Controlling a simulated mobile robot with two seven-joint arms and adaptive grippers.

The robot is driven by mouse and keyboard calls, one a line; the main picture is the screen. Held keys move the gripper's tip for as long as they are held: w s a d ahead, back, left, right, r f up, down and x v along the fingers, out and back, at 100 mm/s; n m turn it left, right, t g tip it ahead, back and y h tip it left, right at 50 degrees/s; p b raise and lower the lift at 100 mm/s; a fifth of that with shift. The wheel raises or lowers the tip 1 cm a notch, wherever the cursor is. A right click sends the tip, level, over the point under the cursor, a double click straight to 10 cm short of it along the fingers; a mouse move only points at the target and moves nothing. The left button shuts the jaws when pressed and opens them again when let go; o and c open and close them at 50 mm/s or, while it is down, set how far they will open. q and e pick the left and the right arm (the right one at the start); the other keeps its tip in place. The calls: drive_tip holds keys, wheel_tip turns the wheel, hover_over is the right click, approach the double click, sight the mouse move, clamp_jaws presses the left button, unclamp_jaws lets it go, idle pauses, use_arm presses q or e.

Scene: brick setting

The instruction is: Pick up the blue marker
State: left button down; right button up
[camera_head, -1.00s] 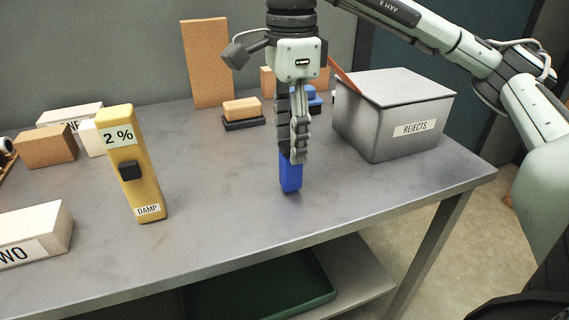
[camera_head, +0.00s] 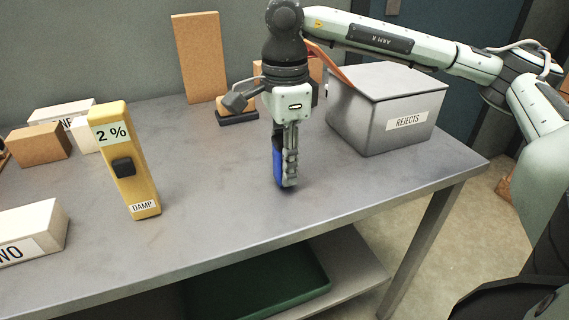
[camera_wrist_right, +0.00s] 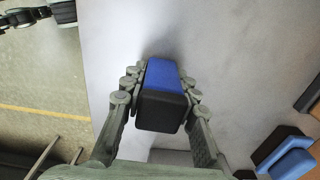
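The blue marker (camera_head: 278,170) is a thick block-like stick standing upright on the grey bench. In the right wrist view the marker (camera_wrist_right: 163,95) shows a black end towards the camera and a blue body beyond it. My right gripper (camera_head: 285,183) points down over it, with one finger hiding part of it in the head view. In the right wrist view the finger pads (camera_wrist_right: 160,88) lie close against both sides of the marker and look shut on it. The marker's lower end is at or very near the bench top. My left gripper is in neither view.
A grey REJECTS bin (camera_head: 385,112) stands right of the gripper. A yellow DAMP meter (camera_head: 125,165) stands to the left, with several bricks beyond it. A dark-based block (camera_head: 237,116) lies behind. The bench (camera_head: 215,215) is clear between meter and marker.

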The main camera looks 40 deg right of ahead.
clamp_jaws()
drive_tip(key=shift+r, duration=0.15)
